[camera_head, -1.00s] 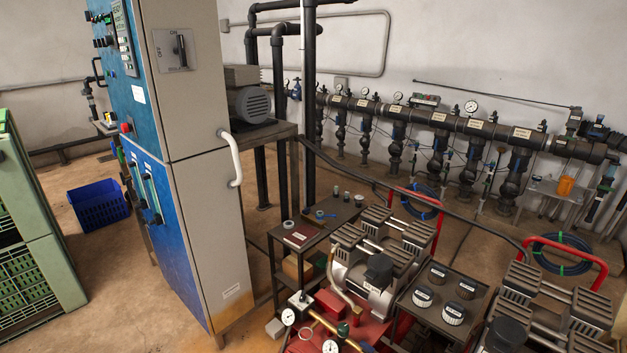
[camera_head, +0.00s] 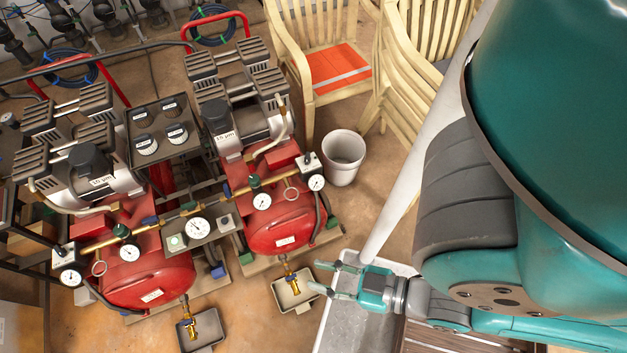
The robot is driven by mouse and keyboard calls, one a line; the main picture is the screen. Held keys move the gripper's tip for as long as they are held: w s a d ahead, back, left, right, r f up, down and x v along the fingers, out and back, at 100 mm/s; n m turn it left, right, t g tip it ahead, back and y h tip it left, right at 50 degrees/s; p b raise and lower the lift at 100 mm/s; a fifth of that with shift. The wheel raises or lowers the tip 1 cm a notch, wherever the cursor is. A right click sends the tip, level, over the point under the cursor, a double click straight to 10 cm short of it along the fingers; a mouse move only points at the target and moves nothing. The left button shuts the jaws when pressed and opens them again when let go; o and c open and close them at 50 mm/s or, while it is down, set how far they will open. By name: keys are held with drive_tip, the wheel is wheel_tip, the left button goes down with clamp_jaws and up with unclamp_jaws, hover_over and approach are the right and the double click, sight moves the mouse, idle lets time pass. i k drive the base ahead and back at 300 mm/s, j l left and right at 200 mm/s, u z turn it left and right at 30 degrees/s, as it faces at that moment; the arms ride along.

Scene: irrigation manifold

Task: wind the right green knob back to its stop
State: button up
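The right green knob (camera_head: 255,181) is small and dark green. It sits on the brass pipework above the right red tank (camera_head: 285,228), close to a white gauge. A similar left green knob (camera_head: 122,230) sits above the left red tank (camera_head: 150,277). How far either knob is wound cannot be told at this size. My gripper (camera_head: 326,277) is at the lower middle, below and right of the right tank. Its two fingers point left and stand apart, with nothing visible between them. It is well away from the right knob.
A grey box with a gauge (camera_head: 197,228) stands between the tanks. Small trays (camera_head: 293,303) with brass valves lie in front. A white bucket (camera_head: 343,157) and wooden chairs (camera_head: 412,90) stand right of the compressors. A grey tray (camera_head: 345,330) lies under my gripper.

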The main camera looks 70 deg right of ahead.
sight(253, 180)
drive_tip(key=k+l+z, duration=0.3)
drive_tip(key=k+l, duration=0.15)
drive_tip(key=k+l+z, duration=0.3)
drive_tip(key=k+l, duration=0.2)
drive_tip(key=l, duration=0.1)
